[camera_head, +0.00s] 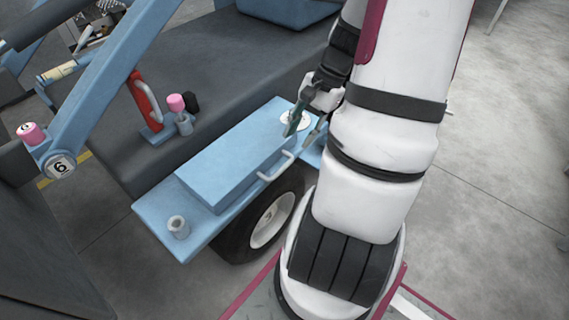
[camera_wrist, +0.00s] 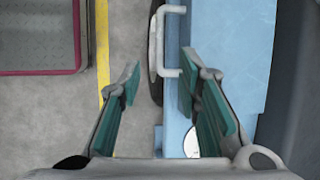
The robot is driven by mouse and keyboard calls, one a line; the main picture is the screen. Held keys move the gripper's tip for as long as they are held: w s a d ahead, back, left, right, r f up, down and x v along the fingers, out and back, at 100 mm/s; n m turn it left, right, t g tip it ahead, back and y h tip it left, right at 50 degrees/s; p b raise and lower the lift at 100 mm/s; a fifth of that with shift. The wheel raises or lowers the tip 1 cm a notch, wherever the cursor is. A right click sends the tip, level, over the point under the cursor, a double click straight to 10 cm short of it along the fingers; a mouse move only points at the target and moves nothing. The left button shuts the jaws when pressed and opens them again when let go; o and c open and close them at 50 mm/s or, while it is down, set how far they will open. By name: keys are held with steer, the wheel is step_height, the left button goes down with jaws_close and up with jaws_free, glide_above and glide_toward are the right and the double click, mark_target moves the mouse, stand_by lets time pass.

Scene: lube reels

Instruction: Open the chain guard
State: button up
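The chain guard appears to be the light blue box-shaped cover (camera_head: 225,162) over the wheel, lying flat and closed. In the wrist view its blue surface (camera_wrist: 235,50) fills the right side. A pale bar handle (camera_head: 277,167) sticks out from its side; the handle also shows in the wrist view (camera_wrist: 181,40), ahead of the fingertips and nearer the right finger. My gripper (camera_wrist: 160,82) is open and empty, its green-padded fingers spread apart. In the head view my gripper (camera_head: 296,122) is by the cover's far end, apart from the handle. My arm hides part of that end.
A black tyre (camera_head: 265,222) sits below the cover. A red handle (camera_head: 146,100) and pink-capped fittings (camera_head: 177,104) lie to the left. Open concrete floor (camera_head: 500,190) is at right.

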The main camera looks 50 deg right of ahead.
mark_target(282, 167)
steer(key=b+x, duration=0.4)
steer(key=x, duration=0.6)
jaws_close()
steer(key=shift+r, duration=0.1)
